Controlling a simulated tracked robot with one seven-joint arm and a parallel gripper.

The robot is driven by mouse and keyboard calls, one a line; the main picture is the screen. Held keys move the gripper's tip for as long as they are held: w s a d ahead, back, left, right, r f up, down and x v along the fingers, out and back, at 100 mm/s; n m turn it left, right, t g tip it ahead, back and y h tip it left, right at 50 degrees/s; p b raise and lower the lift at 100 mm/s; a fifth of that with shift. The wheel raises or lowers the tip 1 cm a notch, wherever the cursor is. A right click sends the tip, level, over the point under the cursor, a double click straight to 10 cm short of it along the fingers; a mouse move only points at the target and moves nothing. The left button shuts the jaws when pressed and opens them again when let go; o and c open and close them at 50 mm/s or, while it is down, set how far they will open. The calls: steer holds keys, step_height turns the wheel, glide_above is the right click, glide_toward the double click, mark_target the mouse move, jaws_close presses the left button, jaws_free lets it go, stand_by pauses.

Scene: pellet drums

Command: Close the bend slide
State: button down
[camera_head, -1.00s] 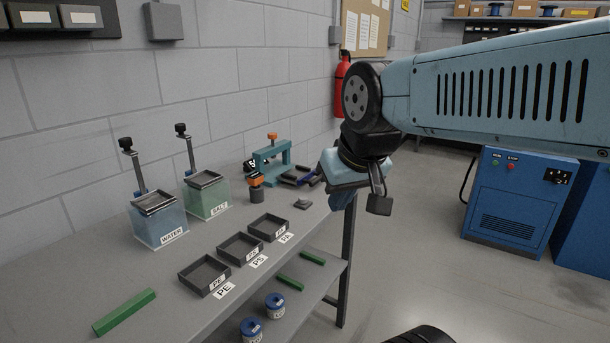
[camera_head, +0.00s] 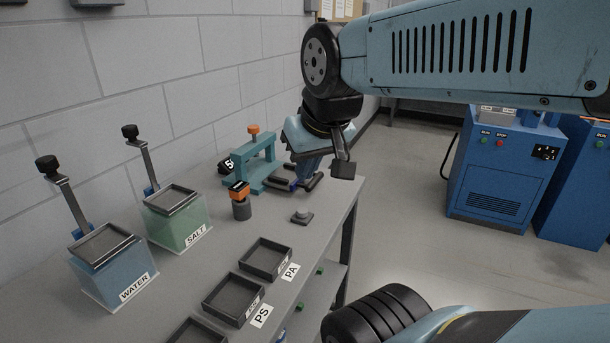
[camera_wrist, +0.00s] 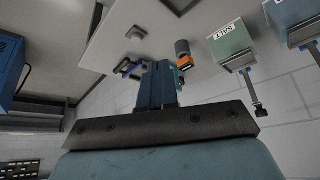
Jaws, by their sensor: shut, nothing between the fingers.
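The teal bending fixture (camera_head: 250,155) with an orange-topped knob stands on the bench at the back.
A dark post with an orange top (camera_head: 239,199) and a small grey piece (camera_head: 302,216) stand in front of the fixture. The WATER tank (camera_head: 117,273) and SALT tank (camera_head: 178,221) are left; several trays (camera_head: 267,258) line the front edge.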

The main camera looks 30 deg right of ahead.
steer(key=shift+w+d, duration=0.15)
steer(key=shift+d, duration=0.1)
steer(key=w+d+f+m+y, duration=0.2)
steer(key=w+d+f+m, duration=0.3)
steer(key=d+m, duration=0.45)
steer(key=w+d+f+m+y, duration=0.1)
steer(key=w+d+f+m, duration=0.3)
steer(key=w+d+m, duration=0.5)
steer(key=w+d+f+m+y, duration=0.2)
steer(key=w+d+f+m, duration=0.15)
steer(key=d+m, duration=0.5)
steer(key=shift+m+t, duration=0.3)
steer(key=shift+m, duration=0.5)
steer(key=x, duration=1.1)
steer(key=shift+s+a+f, duration=0.1)
steer(key=shift+s+a, duration=0.2)
steer(key=shift+a, duration=0.1)
steer(key=shift+w+a+f, duration=0.2)
steer(key=shift+w+a, duration=0.5)
steer(key=shift+w, duration=0.25)
steer(key=shift+w+a+f, duration=0.15)
steer(key=shift+w+a, duration=0.3)
steer(key=shift+w, duration=0.2)
